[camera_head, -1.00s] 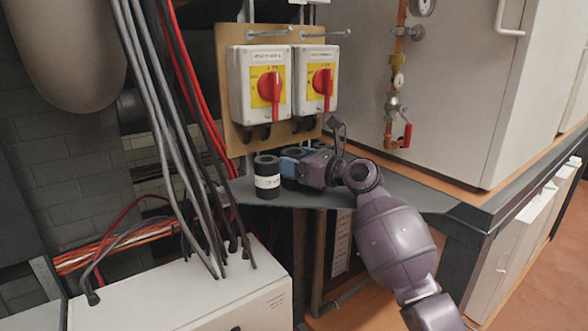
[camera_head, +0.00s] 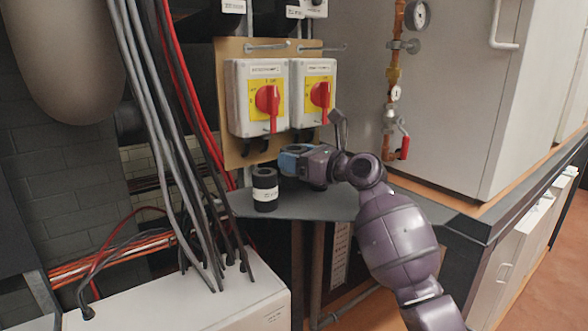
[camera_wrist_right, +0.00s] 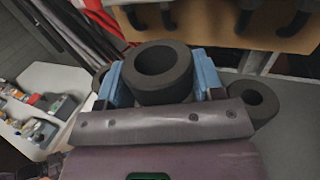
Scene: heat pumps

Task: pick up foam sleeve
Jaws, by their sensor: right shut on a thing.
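My right gripper (camera_head: 290,160) has blue fingers and reaches in from the right above the dark shelf, below the switches. In the right wrist view the fingers (camera_wrist_right: 160,82) are shut on a black foam sleeve (camera_wrist_right: 162,72), a thick ring with its open end showing. In the head view that sleeve is mostly hidden by the gripper. Another black foam sleeve (camera_head: 265,188), with a white label, stands upright on the shelf left of the gripper. A further black sleeve (camera_wrist_right: 252,102) shows right of the fingers in the wrist view. My left gripper is not in view.
The dark shelf (camera_head: 320,206) has bare room in front. Two red rotary switches (camera_head: 268,98) are on a board behind the gripper. Hanging cables (camera_head: 165,130) are to the left. A copper pipe with a red-handled valve (camera_head: 404,146) is to the right.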

